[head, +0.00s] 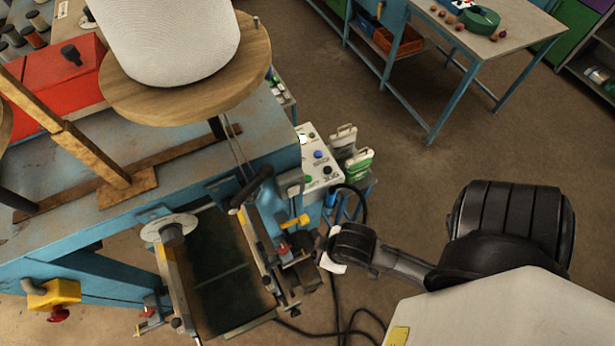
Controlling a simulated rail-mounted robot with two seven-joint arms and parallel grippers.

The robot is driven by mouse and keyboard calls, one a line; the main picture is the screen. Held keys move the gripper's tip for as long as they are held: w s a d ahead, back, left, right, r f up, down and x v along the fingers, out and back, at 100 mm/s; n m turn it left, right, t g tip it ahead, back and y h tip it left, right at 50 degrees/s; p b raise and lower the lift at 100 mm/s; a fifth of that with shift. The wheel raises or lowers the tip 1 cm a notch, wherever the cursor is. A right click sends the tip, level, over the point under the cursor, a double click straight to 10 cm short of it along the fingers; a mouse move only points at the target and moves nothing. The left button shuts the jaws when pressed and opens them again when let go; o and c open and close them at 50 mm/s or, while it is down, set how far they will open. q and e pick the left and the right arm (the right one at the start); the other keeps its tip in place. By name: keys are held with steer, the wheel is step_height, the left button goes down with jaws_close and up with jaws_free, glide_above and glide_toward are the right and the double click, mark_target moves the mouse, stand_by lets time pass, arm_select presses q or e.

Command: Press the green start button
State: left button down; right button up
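A pale control panel (321,150) with several small knobs and buttons is fixed to the right end of the blue machine. A small green button (308,179) shows at its lower left edge, and a blue button (318,154) is above it. Its lettering is too small to read surely. My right gripper (328,250) is at the end of the black arm from the right. It is below the panel in the picture and apart from the green button. Its fingers are too small and dark to tell open from shut. My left gripper is out of view.
A wooden disc (255,75) with a large white thread cone (168,40) stands above the machine. Green-and-white containers (357,163) stand just right of the panel. A yellow box with a red button (53,297) is at lower left. A workbench (520,30) stands at the back right; the floor between is clear.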

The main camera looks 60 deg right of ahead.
steer(key=shift+d, duration=0.15)
jaws_close()
stand_by(0.7)
stand_by(0.6)
